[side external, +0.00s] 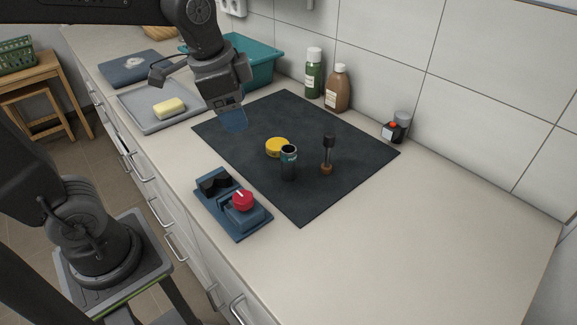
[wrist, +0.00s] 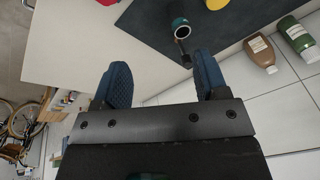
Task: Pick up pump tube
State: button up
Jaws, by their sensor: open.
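A short dark cylinder with a teal rim and a hollow top (side external: 289,164) stands upright on the black mat (side external: 325,196). It looks like the pump tube. It also shows at the top of the wrist view (wrist: 181,27). A thin upright piece with a dark top and brown foot (side external: 327,155) stands to its right. I cannot tell for certain which one the task names. My gripper (side external: 235,122) is open and empty, above the mat's left part and apart from both. Its two blue pads also show in the wrist view (wrist: 161,75).
A yellow round piece (side external: 277,147) lies just behind the cylinder. A blue fixture with a red knob (side external: 242,200) sits at the front counter edge. A green bottle (side external: 314,75), a brown bottle (side external: 337,90) and a teal basin (side external: 260,70) stand at the back.

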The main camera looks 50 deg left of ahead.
aim_at(289, 160)
jog(key=w+f+m+g, duration=0.3)
jog(key=w+f+m, duration=0.2)
jog(key=w+m, duration=0.5)
jog(key=shift+n, duration=0.7)
jog(key=f, duration=0.4)
jog(key=w+f, duration=0.1)
jog(key=f, duration=0.4)
jog(key=w+f, duration=0.1)
jog(key=f, duration=0.3)
jog(key=shift+d+f, duration=0.15)
jog(key=shift+f, duration=0.25)
jog(key=c, duration=1.1)
